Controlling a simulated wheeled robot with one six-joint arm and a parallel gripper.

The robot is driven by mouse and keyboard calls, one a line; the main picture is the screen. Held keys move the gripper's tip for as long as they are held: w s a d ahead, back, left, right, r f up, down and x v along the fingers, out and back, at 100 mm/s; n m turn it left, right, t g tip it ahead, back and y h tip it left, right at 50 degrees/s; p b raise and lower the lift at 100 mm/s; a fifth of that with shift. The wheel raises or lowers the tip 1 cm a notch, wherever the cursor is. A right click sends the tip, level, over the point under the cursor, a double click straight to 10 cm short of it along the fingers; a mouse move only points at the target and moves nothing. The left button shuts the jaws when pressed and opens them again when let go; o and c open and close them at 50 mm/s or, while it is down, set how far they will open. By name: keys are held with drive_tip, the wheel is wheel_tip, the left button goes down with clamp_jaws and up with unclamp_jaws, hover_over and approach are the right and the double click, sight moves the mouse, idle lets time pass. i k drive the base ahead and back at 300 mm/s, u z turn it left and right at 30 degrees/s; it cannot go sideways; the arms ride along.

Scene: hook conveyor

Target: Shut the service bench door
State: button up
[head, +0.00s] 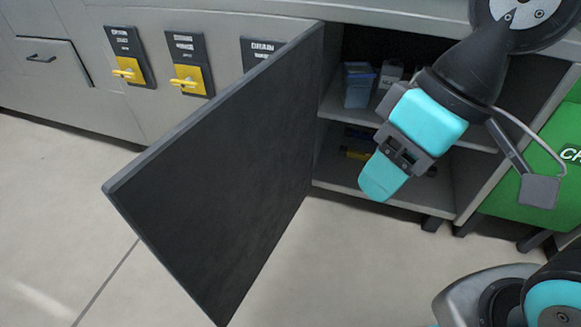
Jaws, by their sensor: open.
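The service bench door (225,170) is a dark panel that stands wide open, swung out into the room from its hinge side at the left of the cupboard opening. Its free edge is at the lower left, over the floor. The service bench (230,22) is grey, and its open cupboard (340,195) shows shelves inside. My gripper (385,178) is teal and black, open and empty, in front of the cupboard opening. It is to the right of the door and apart from it. The door's outer face and any handle on it are hidden.
Two yellow handles (130,70) (188,80) on dark plates and a label marked DRAIN (262,48) are behind the door. A drawer (50,62) is at far left. Small boxes (358,85) sit on the shelf. A green bin (540,185) stands right. The floor (60,210) in front is clear.

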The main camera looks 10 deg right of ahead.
sight(212, 199)
drive_tip(key=z, duration=2.85)
drive_tip(key=k, duration=1.9)
drive_tip(key=u, duration=1.9)
